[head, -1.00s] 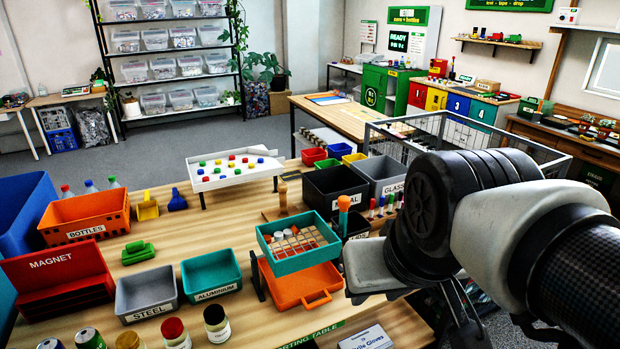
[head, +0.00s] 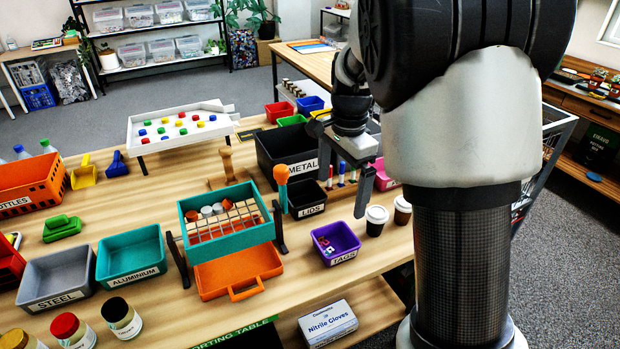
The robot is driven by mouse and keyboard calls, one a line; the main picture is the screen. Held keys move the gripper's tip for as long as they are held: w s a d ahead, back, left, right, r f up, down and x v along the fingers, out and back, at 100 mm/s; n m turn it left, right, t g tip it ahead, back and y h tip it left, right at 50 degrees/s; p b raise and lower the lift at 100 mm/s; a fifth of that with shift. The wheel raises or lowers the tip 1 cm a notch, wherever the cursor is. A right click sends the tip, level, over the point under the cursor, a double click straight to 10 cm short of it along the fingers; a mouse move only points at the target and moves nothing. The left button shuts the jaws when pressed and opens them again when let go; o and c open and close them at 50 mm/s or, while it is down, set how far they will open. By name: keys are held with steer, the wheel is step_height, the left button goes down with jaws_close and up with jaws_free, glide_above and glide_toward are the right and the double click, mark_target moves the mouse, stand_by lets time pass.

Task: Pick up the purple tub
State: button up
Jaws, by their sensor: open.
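The purple tub (head: 336,243), labelled "TAGS", sits on the wooden sorting table near its front right edge. A few small red and white pieces lie in it. My gripper (head: 362,190) hangs above and a little to the right of the tub, apart from it, with its fingers pointing down. One finger shows clearly; the other is partly hidden. It is open, and I see nothing between its fingers.
Two lidded cups (head: 376,221) stand just right of the tub. The black "LIDS" bin (head: 306,199) and an orange-topped tool (head: 282,180) are behind and left. A teal sieve box (head: 230,215) over an orange tray (head: 238,272) stands left. Bare table surrounds the tub's front.

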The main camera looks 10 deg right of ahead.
step_height(320, 180, down, 3)
steer(key=w+m, duration=0.1)
steer(key=w, duration=0.1)
glide_above(335, 249)
step_height(335, 249, down, 11)
steer(key=shift+f+b, duration=0.5)
steer(key=shift+f, duration=2.45)
steer(key=c, duration=1.1)
steer(key=shift+r, duration=0.1)
steer(key=shift+c, duration=0.2)
step_height(335, 249, up, 10)
steer(key=s+r+n+p, duration=0.2)
steer(key=s+n+p, duration=0.4)
steer(key=n, duration=0.8)
steer(key=shift+s, duration=1)
